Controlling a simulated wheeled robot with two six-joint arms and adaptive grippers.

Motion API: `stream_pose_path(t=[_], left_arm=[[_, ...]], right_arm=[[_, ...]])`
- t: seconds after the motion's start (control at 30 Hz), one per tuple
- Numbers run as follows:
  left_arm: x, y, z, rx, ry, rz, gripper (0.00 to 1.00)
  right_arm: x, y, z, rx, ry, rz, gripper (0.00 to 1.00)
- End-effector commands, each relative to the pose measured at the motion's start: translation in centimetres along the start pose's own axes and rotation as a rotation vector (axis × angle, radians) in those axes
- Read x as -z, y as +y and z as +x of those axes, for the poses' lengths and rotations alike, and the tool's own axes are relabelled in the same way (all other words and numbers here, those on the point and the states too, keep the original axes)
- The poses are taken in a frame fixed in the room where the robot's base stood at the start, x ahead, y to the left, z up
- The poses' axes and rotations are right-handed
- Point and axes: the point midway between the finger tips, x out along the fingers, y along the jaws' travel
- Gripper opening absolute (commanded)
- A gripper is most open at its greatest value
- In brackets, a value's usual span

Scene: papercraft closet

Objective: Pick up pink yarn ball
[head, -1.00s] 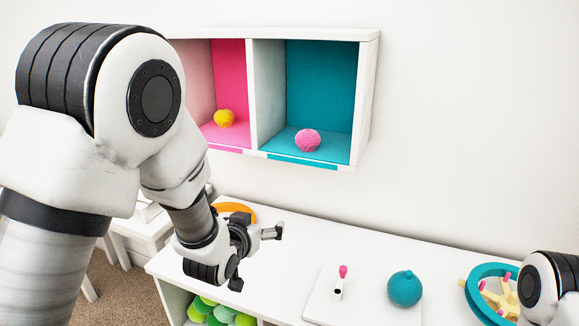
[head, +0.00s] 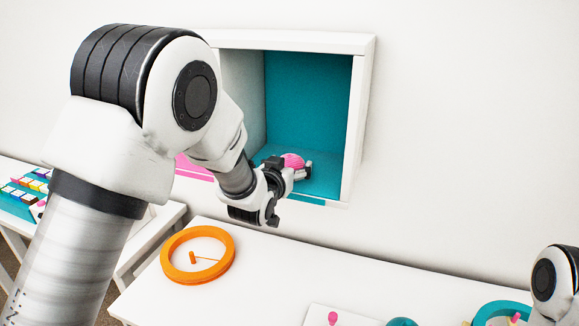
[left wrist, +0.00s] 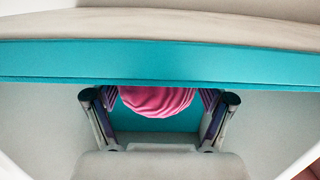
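The pink yarn ball (head: 292,160) sits on the floor of the teal cubby (head: 310,100) of the wall shelf. My left gripper (head: 289,192) is at the front of that cubby, close to the ball, and partly hides it. In the left wrist view the pink yarn ball (left wrist: 157,101) shows between the two spread fingers of the left gripper (left wrist: 160,108). The ball's top is cut off by a teal band. My right gripper is out of view.
The cubby's white right wall (head: 358,125) and front edge are close to the left gripper. Below is a white table (head: 290,262) with an orange ring (head: 173,272), a teal ball (head: 402,322) and a teal ring (head: 497,309).

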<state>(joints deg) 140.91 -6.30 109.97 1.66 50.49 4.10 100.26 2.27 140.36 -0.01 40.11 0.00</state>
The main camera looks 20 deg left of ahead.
Motion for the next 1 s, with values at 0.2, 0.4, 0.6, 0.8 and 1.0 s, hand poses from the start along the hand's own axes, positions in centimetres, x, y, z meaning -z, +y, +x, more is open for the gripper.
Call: stream_pose_path(t=[0.2, 0.4, 0.6, 0.8, 1.0], left_arm=[[0.0, 0.0, 0.0, 0.000, 0.001, 0.000, 0.32], [0.1, 0.0, 0.0, 0.000, 0.001, 0.000, 0.32], [0.9, 0.0, -0.1, 0.000, 0.003, 0.000, 0.32], [3.3, 0.0, -0.5, 0.000, 0.004, 0.000, 0.32], [3.0, -0.9, -4.6, 0.001, 0.001, -0.001, 0.32]], right_arm=[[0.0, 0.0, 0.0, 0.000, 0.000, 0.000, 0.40], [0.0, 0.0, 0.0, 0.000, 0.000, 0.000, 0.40], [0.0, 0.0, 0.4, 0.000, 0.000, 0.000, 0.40], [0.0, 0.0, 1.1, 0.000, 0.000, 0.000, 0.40], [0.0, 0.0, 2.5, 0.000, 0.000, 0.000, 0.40]])
